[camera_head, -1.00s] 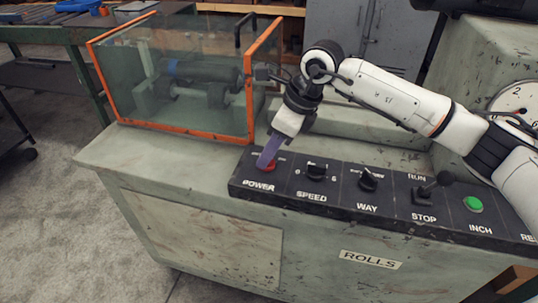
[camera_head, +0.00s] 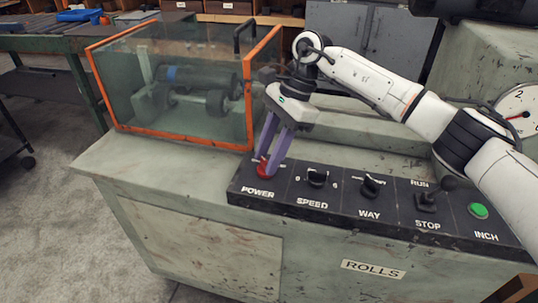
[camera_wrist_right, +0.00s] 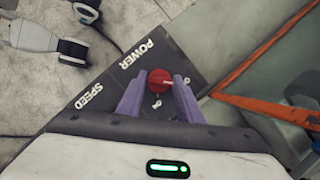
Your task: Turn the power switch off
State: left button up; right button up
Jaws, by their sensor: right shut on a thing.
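The power switch is a red round knob (camera_head: 266,169) at the left end of the black control panel, above the word POWER. In the right wrist view the knob (camera_wrist_right: 159,80) shows a pale pointer line towards the right, with small white marks beside it. My right gripper (camera_head: 271,161) reaches down from above, its purple fingers on either side of the knob. In the right wrist view the gripper (camera_wrist_right: 160,88) is shut on the knob. The fingers hide part of the knob in the head view. My left gripper does not show.
Right of the knob stand the black SPEED knob (camera_head: 317,178), WAY knob (camera_head: 371,186), RUN/STOP lever (camera_head: 426,200) and green INCH button (camera_head: 478,210). An orange-framed clear guard (camera_head: 198,141) stands close behind and left. A gauge (camera_head: 520,114) is at far right.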

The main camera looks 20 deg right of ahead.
jog(key=shift+n, duration=0.4)
jog(key=o, duration=1.1)
jog(key=v, duration=1)
jog(key=shift+w+r, duration=0.2)
